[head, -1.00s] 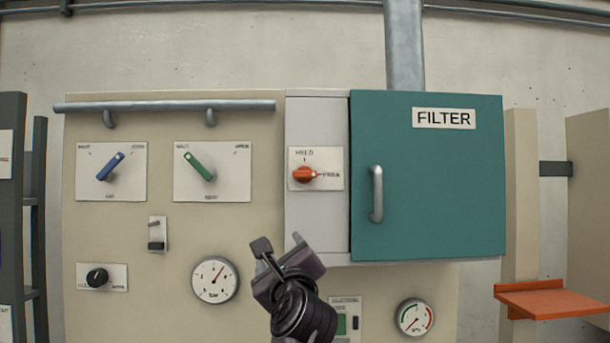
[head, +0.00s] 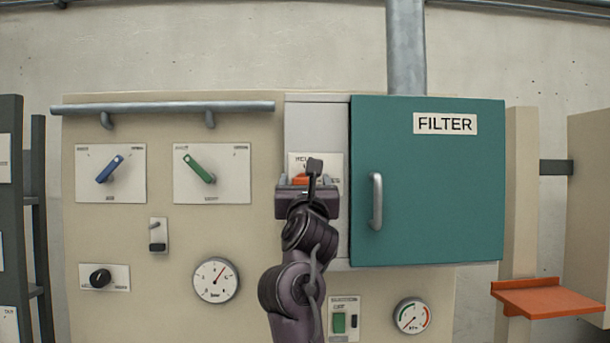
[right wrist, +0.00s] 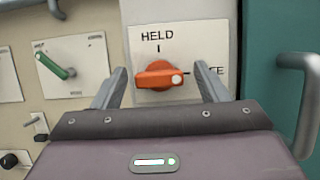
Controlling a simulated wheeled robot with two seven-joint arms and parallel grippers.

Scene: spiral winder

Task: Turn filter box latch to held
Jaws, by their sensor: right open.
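The orange latch knob (right wrist: 160,76) sits on a white plate (right wrist: 215,45) marked HELD above and, to the right, a partly hidden word ending in E. Its white dot points right, away from the HELD mark. In the head view the knob (head: 301,180) is mostly hidden behind my right gripper (head: 301,180). In the right wrist view the gripper (right wrist: 160,85) is open, with one finger on each side of the knob; I cannot tell whether they touch it. The teal filter box door (head: 430,200) is closed, with a grey handle (head: 376,202). My left gripper is not in view.
Left of the latch are a green lever (head: 199,168), a blue lever (head: 110,168) and a horizontal rail (head: 160,107). Gauges (head: 215,280) sit lower on the panel. An orange shelf (head: 548,298) juts out at the right.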

